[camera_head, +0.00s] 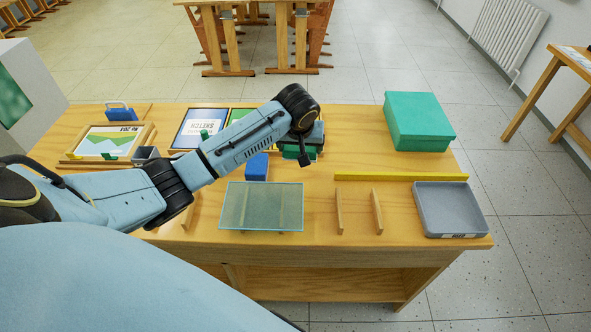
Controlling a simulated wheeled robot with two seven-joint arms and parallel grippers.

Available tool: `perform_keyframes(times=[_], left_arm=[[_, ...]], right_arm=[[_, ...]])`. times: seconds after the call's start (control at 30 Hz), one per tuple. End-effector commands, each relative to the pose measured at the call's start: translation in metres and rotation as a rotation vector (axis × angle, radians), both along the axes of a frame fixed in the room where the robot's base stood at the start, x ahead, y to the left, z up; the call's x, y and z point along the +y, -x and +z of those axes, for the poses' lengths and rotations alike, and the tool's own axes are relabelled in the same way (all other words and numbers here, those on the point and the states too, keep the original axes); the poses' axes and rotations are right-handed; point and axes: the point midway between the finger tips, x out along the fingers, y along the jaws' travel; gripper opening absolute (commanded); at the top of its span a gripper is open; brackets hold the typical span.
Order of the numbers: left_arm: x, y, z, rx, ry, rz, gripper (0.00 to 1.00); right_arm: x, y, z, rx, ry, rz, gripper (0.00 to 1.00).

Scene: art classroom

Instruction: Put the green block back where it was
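My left arm reaches in from the left across the table, and its gripper (304,158) points down near the table's middle, just right of a blue block (257,167). The wrist hides most of the gripper, so I cannot tell whether its fingers are open or shut. A dark green thing (290,152) shows beside and behind the fingers; I cannot tell whether it is held or is the green block. My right gripper is not in view.
A large green box (418,120) stands at the back right. A grey tray (450,210) sits at the front right, below a yellow strip (400,177). Two wooden slats (339,211) and a glassy panel (262,206) lie along the front. A framed picture (108,142) is at the left.

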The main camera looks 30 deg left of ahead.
Motion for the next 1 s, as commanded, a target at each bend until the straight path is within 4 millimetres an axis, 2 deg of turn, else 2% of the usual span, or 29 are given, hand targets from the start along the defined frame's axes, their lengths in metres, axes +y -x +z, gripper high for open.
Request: perform_keyframes(times=[0.13, 0.2, 0.43, 0.67, 0.87, 1.0], left_arm=[[0.015, -0.014, 0.0, 0.001, 0.0, 0.067, 0.6], [0.018, -0.016, -0.008, 0.002, 0.0, 0.081, 0.6], [0.019, -0.016, -0.05, 0.003, -0.001, 0.083, 0.6], [0.019, -0.016, -0.069, 0.001, -0.002, 0.082, 0.6], [0.019, -0.016, -0.097, 0.001, -0.002, 0.082, 0.6], [0.019, -0.016, -0.099, -0.001, -0.002, 0.082, 0.6]], right_arm=[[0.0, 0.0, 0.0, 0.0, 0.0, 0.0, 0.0], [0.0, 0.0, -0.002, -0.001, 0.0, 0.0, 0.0], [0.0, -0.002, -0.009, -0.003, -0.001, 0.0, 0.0], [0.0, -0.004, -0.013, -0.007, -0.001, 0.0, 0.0], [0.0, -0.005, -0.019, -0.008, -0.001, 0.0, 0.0], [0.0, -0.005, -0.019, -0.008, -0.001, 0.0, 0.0]])
